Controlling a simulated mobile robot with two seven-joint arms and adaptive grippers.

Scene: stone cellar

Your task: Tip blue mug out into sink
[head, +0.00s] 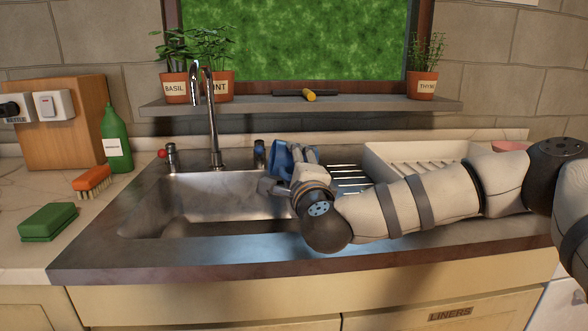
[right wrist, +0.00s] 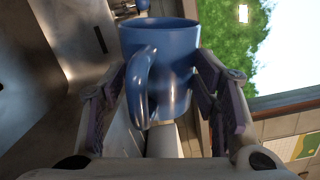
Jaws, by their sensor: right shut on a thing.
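My right gripper (head: 285,187) is over the right end of the metal sink (head: 190,185). It is shut on the blue mug (head: 281,158), which is partly hidden behind the gripper in the head view. In the right wrist view, the mug (right wrist: 178,62) sits between the two fingers (right wrist: 165,100), with its handle toward the camera. The mug looks tilted in the head view, but I cannot tell how far. Its inside and any contents are hidden. My left gripper is not in view.
A tall tap (head: 213,120) stands behind the basin. A white dish rack (head: 400,158) is at the right, behind my right arm. A green bottle (head: 116,140), an orange brush (head: 92,180) and a green sponge (head: 48,221) are at the left. Potted herbs stand on the shelf (head: 350,104).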

